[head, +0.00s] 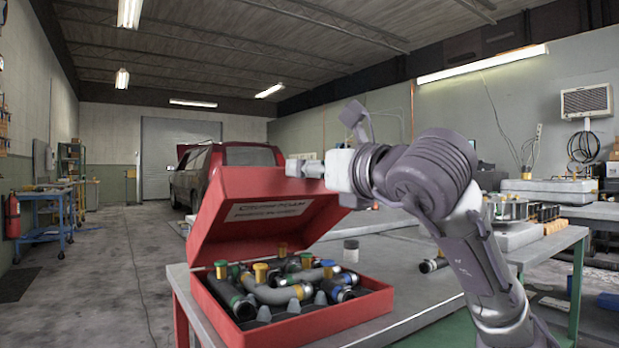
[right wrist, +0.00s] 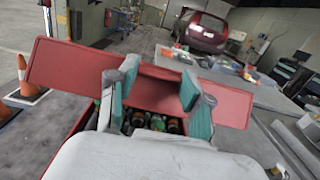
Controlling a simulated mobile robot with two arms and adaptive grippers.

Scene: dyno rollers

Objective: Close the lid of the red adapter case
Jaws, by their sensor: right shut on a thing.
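Dark hoses and adapters with yellow, green and blue ends fill the case. My right gripper (head: 300,168) is at the lid's upper right edge and is shut on the lid. In the right wrist view the lid (right wrist: 72,72) spans across behind the fingers of my right gripper (right wrist: 158,95), with the case contents partly visible between them. My left gripper is in neither view.
A small white-lidded jar (head: 351,251) stands behind the case on the workbench (head: 410,270). A red van (head: 222,170) is parked behind. Orange cones (right wrist: 25,90) stand on the floor at left in the wrist view.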

